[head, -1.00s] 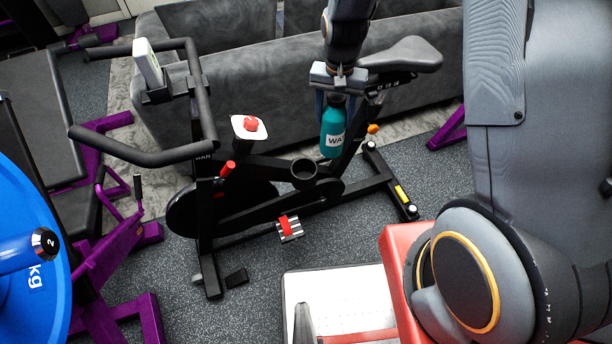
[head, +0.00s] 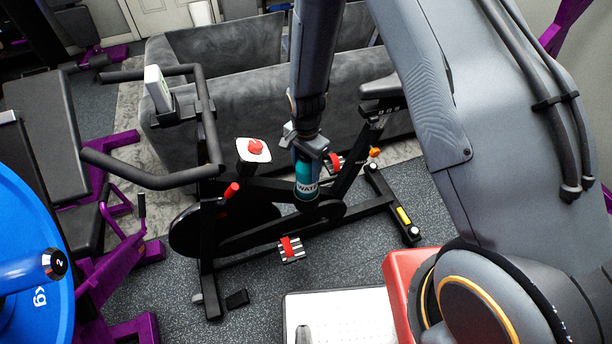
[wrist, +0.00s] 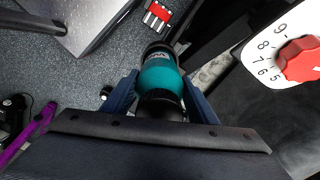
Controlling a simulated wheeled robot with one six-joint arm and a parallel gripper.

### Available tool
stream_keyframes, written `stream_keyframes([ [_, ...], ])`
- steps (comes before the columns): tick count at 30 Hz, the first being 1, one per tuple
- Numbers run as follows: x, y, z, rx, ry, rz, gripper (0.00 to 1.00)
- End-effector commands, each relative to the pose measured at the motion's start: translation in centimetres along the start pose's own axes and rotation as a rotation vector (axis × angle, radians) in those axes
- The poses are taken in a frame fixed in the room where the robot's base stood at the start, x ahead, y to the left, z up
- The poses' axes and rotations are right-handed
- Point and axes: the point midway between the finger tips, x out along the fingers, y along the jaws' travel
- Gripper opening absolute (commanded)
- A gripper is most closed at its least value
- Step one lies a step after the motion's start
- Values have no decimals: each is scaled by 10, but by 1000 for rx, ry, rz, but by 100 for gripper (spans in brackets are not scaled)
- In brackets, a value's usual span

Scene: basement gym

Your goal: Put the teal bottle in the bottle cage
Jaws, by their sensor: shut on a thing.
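The teal bottle (head: 306,174) is upright in my gripper (head: 306,158), which is shut on its upper part. In the wrist view the bottle (wrist: 162,74) is between the two blue fingers of my gripper (wrist: 162,98). The bottle's lower end is at the bottle cage on the exercise bike's frame. The cage is mostly hidden by the bottle in the head view. In the wrist view a dark rim (wrist: 157,47), which looks like the cage, shows at the bottle's far end. I cannot tell how far inside it the bottle is.
The exercise bike has handlebars (head: 150,178), a red knob on a white dial plate (head: 254,148) just left of my gripper, and a saddle (head: 382,86). A grey sofa (head: 240,95) stands behind. A blue weight plate (head: 30,270) is at the left.

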Motion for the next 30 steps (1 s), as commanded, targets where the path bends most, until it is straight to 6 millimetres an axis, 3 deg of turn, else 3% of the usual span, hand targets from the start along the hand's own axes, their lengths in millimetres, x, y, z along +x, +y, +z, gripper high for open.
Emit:
stream_keyframes([
  [10,37,1,0,0,-1,1,16],
  [24,45,0,0,-1,0,1,16],
  [25,45,1,0,-1,0,1,58],
  [27,44,1,0,-1,0,1,70],
  [30,44,1,0,-1,0,1,72],
])
